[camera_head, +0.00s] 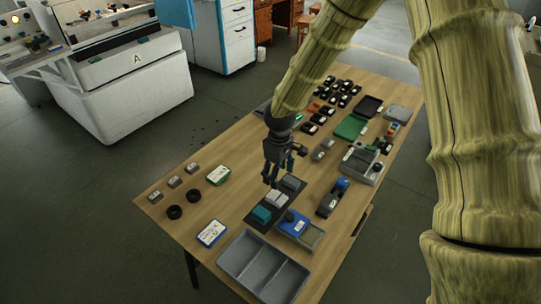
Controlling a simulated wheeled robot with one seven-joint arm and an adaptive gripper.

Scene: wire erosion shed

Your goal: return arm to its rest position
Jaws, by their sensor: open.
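My arm reaches down from the upper right over a wooden table (168,216). My gripper (271,183) hangs fingers-down above the middle of the table, open, with nothing visible between its fingers. Just below and to its right are a light grey block (277,200) and a darker grey block (293,184) on a dark mat (256,224). A teal block (262,214) sits on the same mat at the left. The exact gap between fingertips and blocks cannot be told.
A grey divided tray (262,267) stands at the near edge, beside a blue item (293,224). Several black items (338,100) and a green tray (351,127) fill the far end. A white machine marked A (130,85) stands left across open floor (80,190).

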